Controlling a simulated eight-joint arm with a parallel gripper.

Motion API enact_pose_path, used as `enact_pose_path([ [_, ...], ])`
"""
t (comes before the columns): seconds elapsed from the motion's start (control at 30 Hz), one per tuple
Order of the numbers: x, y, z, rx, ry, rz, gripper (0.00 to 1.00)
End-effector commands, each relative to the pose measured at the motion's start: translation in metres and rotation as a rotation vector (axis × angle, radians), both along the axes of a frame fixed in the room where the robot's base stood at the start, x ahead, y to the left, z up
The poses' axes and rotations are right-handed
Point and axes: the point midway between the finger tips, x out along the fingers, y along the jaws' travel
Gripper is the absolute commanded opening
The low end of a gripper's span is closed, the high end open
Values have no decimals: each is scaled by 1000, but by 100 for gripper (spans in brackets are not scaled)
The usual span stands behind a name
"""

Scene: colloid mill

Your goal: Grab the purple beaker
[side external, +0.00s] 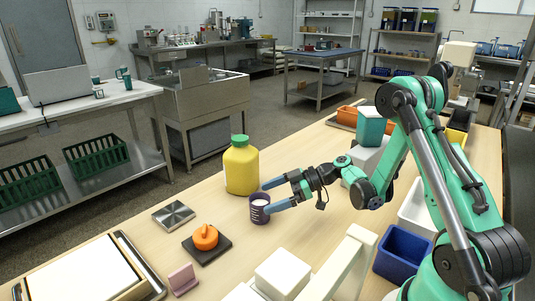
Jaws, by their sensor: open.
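The purple beaker (260,215) stands upright on the wooden table, with white markings on its side and pale contents at its mouth. My gripper (267,197) reaches in from the right at the beaker's height, with its jaws open. One blue-grey finger lies behind the beaker's rim and the other by its near right side, so the beaker appears between or just at the fingertips. I cannot tell whether either finger touches it.
A yellow jug with a green cap (241,166) stands close behind the beaker. An orange knob on a black plate (206,241), a metal plate (174,215) and a pink block (183,279) lie left. A blue bin (402,255) and white blocks (283,273) stand nearer the camera.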

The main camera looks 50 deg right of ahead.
Motion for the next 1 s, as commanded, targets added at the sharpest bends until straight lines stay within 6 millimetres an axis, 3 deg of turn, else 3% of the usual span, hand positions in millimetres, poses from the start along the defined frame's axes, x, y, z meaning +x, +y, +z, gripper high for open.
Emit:
enact_pose_path([
  [0.33, 29, 30, -16, -2, 1, 5, 99],
  [0.67, 32, 33, -18, -1, 2, 1, 96],
  [0.9, 32, 33, -18, -2, 1, 2, 28],
  [0.97, 32, 33, -18, -2, 1, 2, 11],
  [1.0, 32, 33, -18, -2, 1, 2, 9],
])
